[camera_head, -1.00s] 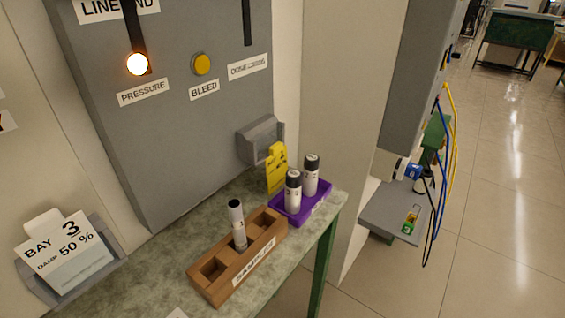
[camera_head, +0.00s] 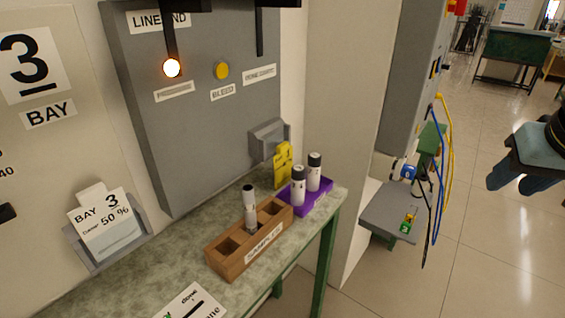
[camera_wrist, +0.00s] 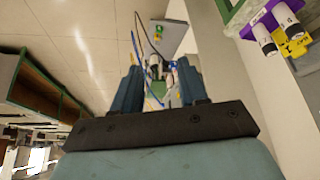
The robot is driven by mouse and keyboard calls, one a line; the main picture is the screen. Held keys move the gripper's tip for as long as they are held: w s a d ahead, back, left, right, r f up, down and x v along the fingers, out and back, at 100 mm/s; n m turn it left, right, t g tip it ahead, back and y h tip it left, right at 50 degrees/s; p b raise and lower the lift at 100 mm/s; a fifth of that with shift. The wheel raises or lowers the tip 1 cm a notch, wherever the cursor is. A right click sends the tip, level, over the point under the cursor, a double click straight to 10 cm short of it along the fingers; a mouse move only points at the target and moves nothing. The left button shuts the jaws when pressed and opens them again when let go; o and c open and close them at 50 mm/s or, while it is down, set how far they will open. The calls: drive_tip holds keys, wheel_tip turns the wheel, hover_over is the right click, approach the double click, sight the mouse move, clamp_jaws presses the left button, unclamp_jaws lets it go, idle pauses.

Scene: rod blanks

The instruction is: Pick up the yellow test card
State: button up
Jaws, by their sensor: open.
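The yellow test card (camera_head: 284,166) stands upright at the back of the bench, below a grey holder on the panel and behind a purple tray. In the wrist view the yellow card (camera_wrist: 292,44) shows at the upper right, beside two white cylinders with dark caps. My gripper (camera_head: 502,184) is at the right edge of the head view, over the floor and well apart from the card. In the wrist view my gripper (camera_wrist: 161,88) has its two dark blue fingers spread, with nothing held between them.
A purple tray (camera_head: 318,204) holds two capped cylinders (camera_head: 298,186). A brown wooden block (camera_head: 236,262) holds one cylinder (camera_head: 249,207). A grey shelf (camera_head: 390,214) with cables hangs past the wall's edge. Bare bench top (camera_head: 150,262) lies at the left.

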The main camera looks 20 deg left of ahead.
drive_tip(key=shift+o, duration=0.3)
drive_tip(key=shift+s, duration=0.1)
drive_tip(key=shift+o, duration=0.8)
drive_tip(key=shift+w, duration=0.2)
drive_tip(key=o, duration=0.4)
drive_tip(key=w+t, duration=0.1)
drive_tip(key=w, duration=0.3)
drive_tip(key=w+a+n+t, duration=0.1)
drive_tip(key=w, duration=0.4)
drive_tip(key=w+a+n+t+h, duration=0.1)
drive_tip(key=w, duration=0.3)
drive_tip(key=shift+w+r+t, duration=0.25)
drive_tip(key=shift+w+t, duration=0.05)
drive_tip(key=w+a+f+n+t+y, duration=0.1)
drive_tip(key=w+a+n+t+y, duration=0.15)
drive_tip(key=w+a, duration=0.5)
drive_tip(key=n+g+y, duration=0.7)
drive_tip(key=n+y, duration=0.2)
drive_tip(key=y, duration=0.2)
approach(285, 146)
drive_tip(key=x, duration=0.7)
drive_tip(key=shift+s+a, duration=0.1)
drive_tip(key=shift+a, duration=0.05)
drive_tip(key=shift+a+f, duration=0.2)
drive_tip(key=shift+a, duration=0.2)
